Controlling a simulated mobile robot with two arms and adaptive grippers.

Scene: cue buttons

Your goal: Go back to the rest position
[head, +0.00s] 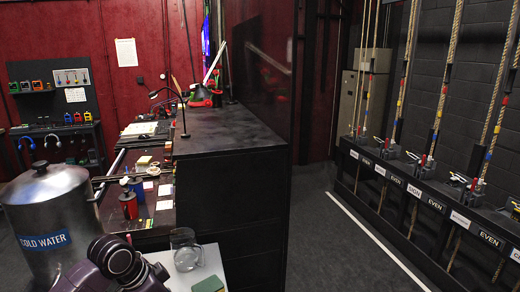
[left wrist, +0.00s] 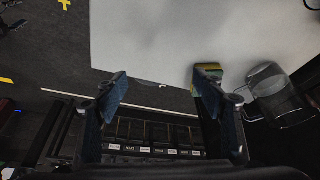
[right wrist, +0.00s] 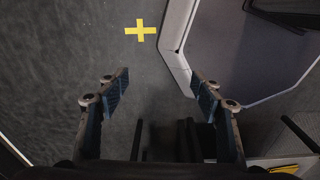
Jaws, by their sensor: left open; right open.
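My left gripper (left wrist: 165,92) shows in the left wrist view with its two blue-padded fingers spread and nothing between them. It is over a pale tabletop (left wrist: 150,45), its right finger overlapping a yellow and green block in the picture; I cannot tell if they touch. My right gripper (right wrist: 160,90) shows in the right wrist view, open and empty, above dark floor. In the head view a dark purple link of mine is at the bottom left; neither gripper's fingers can be made out there. No cue button can be clearly picked out.
A glass jug (head: 185,250) and a green block (head: 208,285) are on the pale table. A steel cold-water urn (head: 45,230) stands left, beside red and blue cylinders (head: 129,205). A black cabinet (head: 230,135) fills the middle. Rope rail (head: 430,200) is right, with clear floor before it.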

